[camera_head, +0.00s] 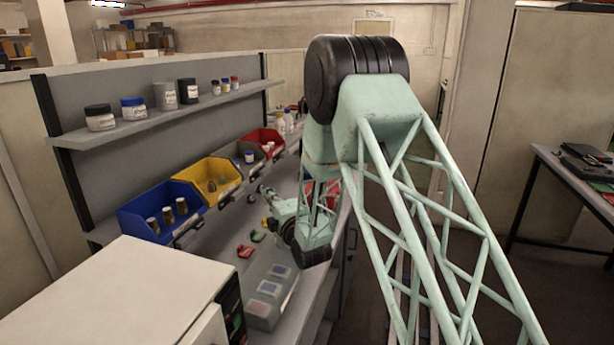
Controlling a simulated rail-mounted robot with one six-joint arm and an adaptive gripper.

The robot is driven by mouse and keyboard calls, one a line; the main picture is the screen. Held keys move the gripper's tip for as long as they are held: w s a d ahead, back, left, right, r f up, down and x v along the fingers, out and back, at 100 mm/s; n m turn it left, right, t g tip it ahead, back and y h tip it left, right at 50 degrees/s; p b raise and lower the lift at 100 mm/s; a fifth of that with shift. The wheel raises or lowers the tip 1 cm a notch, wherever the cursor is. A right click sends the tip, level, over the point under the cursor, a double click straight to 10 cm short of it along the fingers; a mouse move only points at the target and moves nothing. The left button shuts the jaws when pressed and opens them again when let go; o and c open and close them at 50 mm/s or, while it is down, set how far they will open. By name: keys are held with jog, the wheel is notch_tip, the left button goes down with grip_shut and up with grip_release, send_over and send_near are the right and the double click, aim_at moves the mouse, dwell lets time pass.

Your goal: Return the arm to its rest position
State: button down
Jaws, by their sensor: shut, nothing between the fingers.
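My arm shows as a mint-green lattice with a large black joint at the top centre. It bends down over the grey workbench (222,262). My gripper (264,192) is small in this view, at the far end of the arm, over the bench in front of the bins. It is shut and holds nothing. Its fingertips are too small to make out in detail.
Blue (160,212), yellow (208,182), grey (250,158) and red (265,141) bins line the bench below a shelf (150,124) of jars. A clear case (272,294) and red clips (244,251) lie on the bench. A white machine (120,295) stands front left; a dark table (560,170) stands right.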

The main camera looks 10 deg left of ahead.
jog(key=shift+d+r, duration=0.1)
jog(key=d+r+m+h, duration=0.3)
jog(key=d+r, duration=0.4)
jog(key=d, duration=0.2)
jog(key=s+d+r+m+g+h, duration=0.1)
jog(key=s+d+r+m+h, duration=0.15)
jog(key=s+d+r, duration=0.4)
jog(key=s+d+r+m+g+h, duration=0.15)
jog(key=s+d+m, duration=0.25)
jog(key=d, duration=0.6)
jog(key=s+d+r+m+g+h, duration=0.1)
jog(key=s+d+r+m+g, duration=0.15)
jog(key=s+d+r, duration=0.4)
jog(key=s+d+m+g+h, duration=0.1)
jog(key=s+d+m, duration=0.3)
jog(key=s+d, duration=0.5)
jog(key=s+d+m+g+h, duration=0.1)
jog(key=s+d+m, duration=0.3)
jog(key=s, duration=0.8)
jog(key=s+d+f+m+g, duration=0.1)
jog(key=s+d+m, duration=0.1)
jog(key=s, duration=1.2)
jog(key=s+d+f+m+g, duration=0.2)
jog(key=s+d+m, duration=0.1)
jog(key=s, duration=1)
jog(key=shift+s+d+g+h, duration=0.3)
jog(key=shift+s+d, duration=0.05)
jog(key=shift+d, duration=0.3)
jog(key=shift+f, duration=0.1)
